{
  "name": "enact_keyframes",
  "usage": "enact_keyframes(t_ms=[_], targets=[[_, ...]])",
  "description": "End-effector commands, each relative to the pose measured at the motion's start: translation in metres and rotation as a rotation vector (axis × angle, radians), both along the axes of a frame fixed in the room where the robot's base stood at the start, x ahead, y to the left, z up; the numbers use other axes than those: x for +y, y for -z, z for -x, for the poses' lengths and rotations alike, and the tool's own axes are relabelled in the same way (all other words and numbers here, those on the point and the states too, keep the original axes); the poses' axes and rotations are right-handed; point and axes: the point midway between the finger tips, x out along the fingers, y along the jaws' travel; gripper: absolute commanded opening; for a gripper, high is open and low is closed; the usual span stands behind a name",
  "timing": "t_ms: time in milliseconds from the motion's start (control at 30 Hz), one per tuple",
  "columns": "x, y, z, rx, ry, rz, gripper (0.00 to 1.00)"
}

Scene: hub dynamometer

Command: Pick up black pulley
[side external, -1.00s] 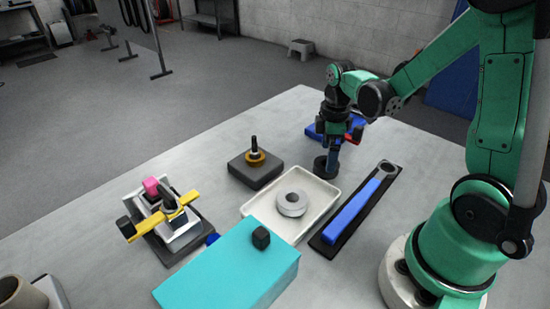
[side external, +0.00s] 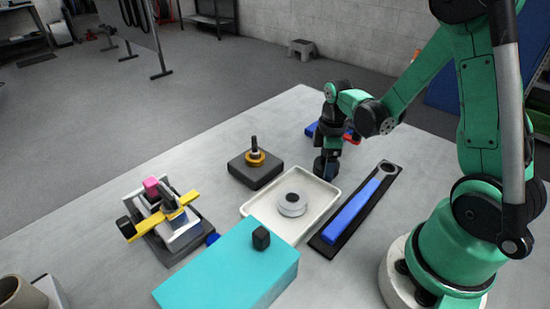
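The black pulley (side external: 319,169) is a dark round piece on the table to the right of the white tray, partly hidden by my gripper. My gripper (side external: 326,167) points down over it, with its fingers low at the pulley's level. The fingers and the pulley overlap as dark shapes, so I cannot tell whether the fingers touch it or are closed on it.
The white tray (side external: 247,209) holds a silver ring-shaped part (side external: 291,208). A blue-handled wrench (side external: 350,212) lies to the right on a black mat. A dark block with a post (side external: 254,171), a yellow-armed fixture (side external: 165,224) and a teal box (side external: 222,272) stand left and in front.

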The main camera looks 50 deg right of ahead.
Motion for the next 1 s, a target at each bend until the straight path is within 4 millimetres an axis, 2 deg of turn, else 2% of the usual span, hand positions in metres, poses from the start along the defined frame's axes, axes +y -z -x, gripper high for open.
enact_keyframes(t_ms=[1000], targets=[[0.000,-0.064,0.000,0.000,0.000,0.000,0.30]])
